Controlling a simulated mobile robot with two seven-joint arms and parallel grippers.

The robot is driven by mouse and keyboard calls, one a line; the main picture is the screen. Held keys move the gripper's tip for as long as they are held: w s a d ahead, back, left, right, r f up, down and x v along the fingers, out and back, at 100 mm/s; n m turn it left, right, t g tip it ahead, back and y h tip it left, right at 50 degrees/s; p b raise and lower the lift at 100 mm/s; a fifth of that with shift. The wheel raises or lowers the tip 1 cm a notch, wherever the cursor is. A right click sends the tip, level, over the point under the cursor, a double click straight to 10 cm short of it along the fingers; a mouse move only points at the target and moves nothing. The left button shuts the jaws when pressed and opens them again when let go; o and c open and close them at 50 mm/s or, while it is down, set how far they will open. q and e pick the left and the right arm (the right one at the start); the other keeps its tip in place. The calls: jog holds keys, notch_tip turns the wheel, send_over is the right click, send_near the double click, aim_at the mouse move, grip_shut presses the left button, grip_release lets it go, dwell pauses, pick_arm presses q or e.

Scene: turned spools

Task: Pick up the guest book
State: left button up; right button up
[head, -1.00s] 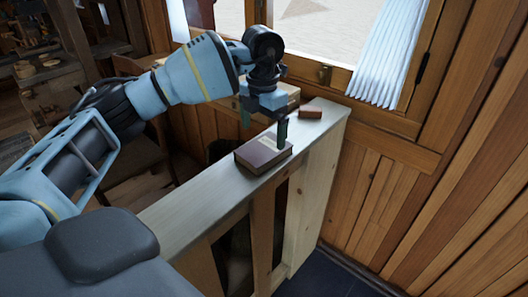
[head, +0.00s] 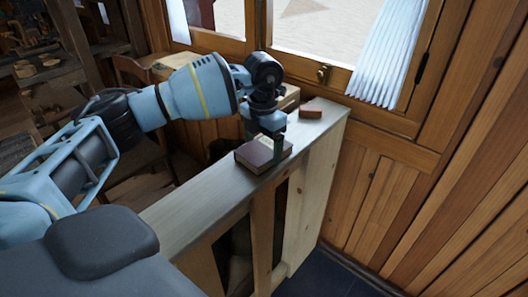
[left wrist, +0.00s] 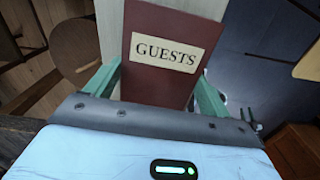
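The guest book (head: 256,155) is dark maroon with a pale label reading "GUESTS". It lies flat on top of the pale wooden ledge (head: 185,215). In the left wrist view the book (left wrist: 160,85) fills most of the space between my green fingers. My left gripper (head: 264,148) points down over the book, with one finger beside each of two opposite sides. The fingers are apart; whether they touch the book is hard to tell. My right gripper is not in view.
A small reddish-brown block (head: 311,112) lies on the ledge beyond the book. A wooden box (head: 288,98) is behind my gripper. A window (head: 325,35) with a white curtain (head: 387,55) and a wood-panelled wall stand at the back and right.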

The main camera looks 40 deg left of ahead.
aim_at(263, 148)
pick_arm(q)
jog(key=c, duration=0.6)
jog(key=shift+r, duration=0.15)
jog(key=shift+r, duration=0.5)
notch_tip(263, 148, up, 2)
jog(key=shift+r, duration=0.2)
jog(key=s+d, duration=0.3)
jog(key=s, duration=0.1)
jog(key=s+d+r, duration=0.1)
jog(key=s+d, duration=0.2)
jog(key=s, duration=0.1)
jog(key=s+d, duration=0.3)
jog(key=s, duration=0.1)
jog(key=shift+s+d+r+b, duration=0.2)
jog(key=shift+s+d+b, duration=0.1)
jog(key=shift+d, duration=0.1)
